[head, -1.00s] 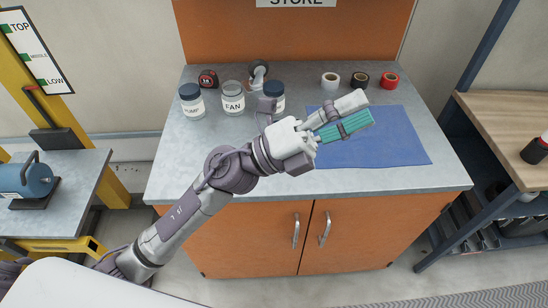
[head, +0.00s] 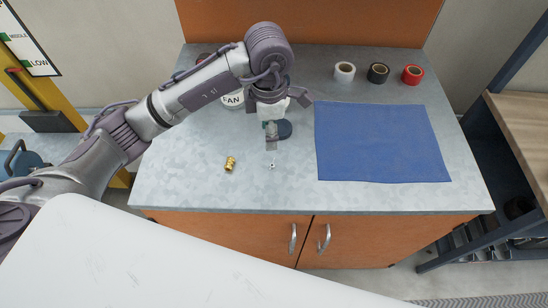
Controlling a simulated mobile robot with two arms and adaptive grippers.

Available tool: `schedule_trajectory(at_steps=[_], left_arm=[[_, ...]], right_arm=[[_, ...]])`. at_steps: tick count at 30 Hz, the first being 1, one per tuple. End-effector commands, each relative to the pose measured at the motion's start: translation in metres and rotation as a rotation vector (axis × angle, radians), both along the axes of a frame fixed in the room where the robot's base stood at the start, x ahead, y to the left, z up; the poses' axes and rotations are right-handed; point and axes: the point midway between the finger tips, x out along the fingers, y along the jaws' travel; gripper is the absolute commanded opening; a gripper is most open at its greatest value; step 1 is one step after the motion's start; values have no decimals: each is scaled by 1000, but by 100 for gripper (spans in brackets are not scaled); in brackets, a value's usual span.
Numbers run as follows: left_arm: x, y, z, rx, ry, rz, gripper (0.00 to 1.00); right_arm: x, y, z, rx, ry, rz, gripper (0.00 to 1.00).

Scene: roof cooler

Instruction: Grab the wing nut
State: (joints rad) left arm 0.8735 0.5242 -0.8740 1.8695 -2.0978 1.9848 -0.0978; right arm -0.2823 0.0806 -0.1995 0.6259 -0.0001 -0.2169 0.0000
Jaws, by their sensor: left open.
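A small silvery piece, which looks like the wing nut (head: 271,166), lies on the grey metal counter (head: 190,185). My left gripper (head: 271,147) points down just above and behind it, with bare counter showing between them. The gripper is open and I see nothing held in it. Its fingers are seen nearly edge-on, so the gap between them is hard to make out. My right gripper is not in view.
A brass fitting (head: 230,163) lies left of the silvery piece. A dark blue round thing (head: 285,129) is beside my fingers. The FAN jar (head: 232,99) is partly behind my arm. A blue mat (head: 380,145) and tape rolls (head: 377,73) are to the right.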

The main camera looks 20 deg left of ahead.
Motion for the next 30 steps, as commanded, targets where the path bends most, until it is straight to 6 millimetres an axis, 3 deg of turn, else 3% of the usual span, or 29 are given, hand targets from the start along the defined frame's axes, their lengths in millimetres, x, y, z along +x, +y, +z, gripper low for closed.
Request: schedule_trajectory(at_steps=[3, 6, 10, 15, 18, 24, 30], left_arm=[[-1, -1, -24, -2, 6, 1, 53], [-1, -1, -41, -3, 5, 2, 53], [0, -1, -53, -3, 2, 0, 53], [-2, -2, -65, -4, 5, 0, 53], [-5, -5, -79, -5, 8, 1, 53], [-4, -5, -105, -5, 3, 0, 53], [-3, -5, -109, -5, -1, -1, 53]], right_arm=[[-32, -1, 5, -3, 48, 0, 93], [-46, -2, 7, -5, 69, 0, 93], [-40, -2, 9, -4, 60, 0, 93], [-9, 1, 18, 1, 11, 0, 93], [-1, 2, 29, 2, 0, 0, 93], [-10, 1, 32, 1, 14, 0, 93], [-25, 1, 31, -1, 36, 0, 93]])
